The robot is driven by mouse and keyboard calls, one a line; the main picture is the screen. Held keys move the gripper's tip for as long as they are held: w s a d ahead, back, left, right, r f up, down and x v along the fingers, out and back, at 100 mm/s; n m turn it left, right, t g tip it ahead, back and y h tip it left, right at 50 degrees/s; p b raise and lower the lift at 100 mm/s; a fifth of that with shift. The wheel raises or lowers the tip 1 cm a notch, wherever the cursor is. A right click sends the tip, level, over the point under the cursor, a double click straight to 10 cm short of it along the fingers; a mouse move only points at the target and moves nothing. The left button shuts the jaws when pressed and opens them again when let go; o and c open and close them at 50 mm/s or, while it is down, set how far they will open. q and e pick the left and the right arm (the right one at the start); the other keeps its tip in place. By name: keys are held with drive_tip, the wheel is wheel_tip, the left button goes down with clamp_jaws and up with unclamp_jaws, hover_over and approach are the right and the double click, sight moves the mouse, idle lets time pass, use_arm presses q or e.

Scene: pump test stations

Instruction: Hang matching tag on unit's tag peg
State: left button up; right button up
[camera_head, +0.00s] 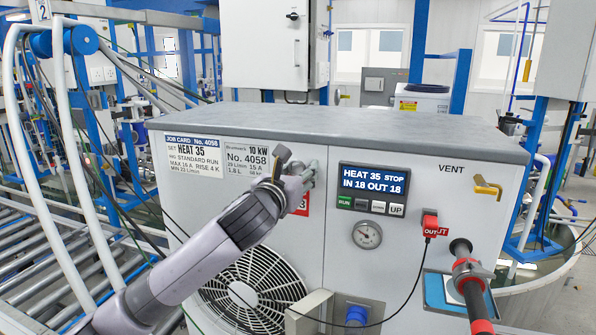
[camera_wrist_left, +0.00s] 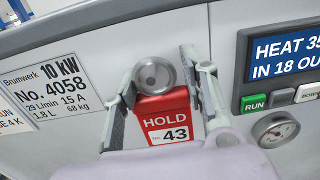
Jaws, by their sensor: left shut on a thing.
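In the left wrist view the tag (camera_wrist_left: 168,118) reads HOLD and 43 and sits between the fingers. A round metal peg end (camera_wrist_left: 153,75) shows just above the tag; whether the tag hangs on it I cannot tell. My right gripper is not in view.
A job card (camera_head: 193,156) reads No. 4058, HEAT 35. The display (camera_head: 373,184) reads HEAT 35 STOP, IN 18 OUT 18. A gauge (camera_head: 367,235), a red OUT connector (camera_head: 431,225), a yellow vent lever (camera_head: 486,187) and a hose coupling (camera_head: 470,273) are to the right. A roller conveyor (camera_head: 45,260) runs at left.

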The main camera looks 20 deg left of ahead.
use_arm(q)
drive_tip(key=shift+s+f, duration=0.1)
drive_tip(key=shift+f, duration=0.15)
drive_tip(key=shift+s, duration=0.15)
drive_tip(key=s, duration=0.7)
drive_tip(key=shift+s+a+r, duration=0.15)
drive_tip(key=shift+s+r, duration=0.05)
drive_tip(key=shift+s, duration=0.05)
idle(0.5)
drive_tip(key=shift+f, duration=0.1)
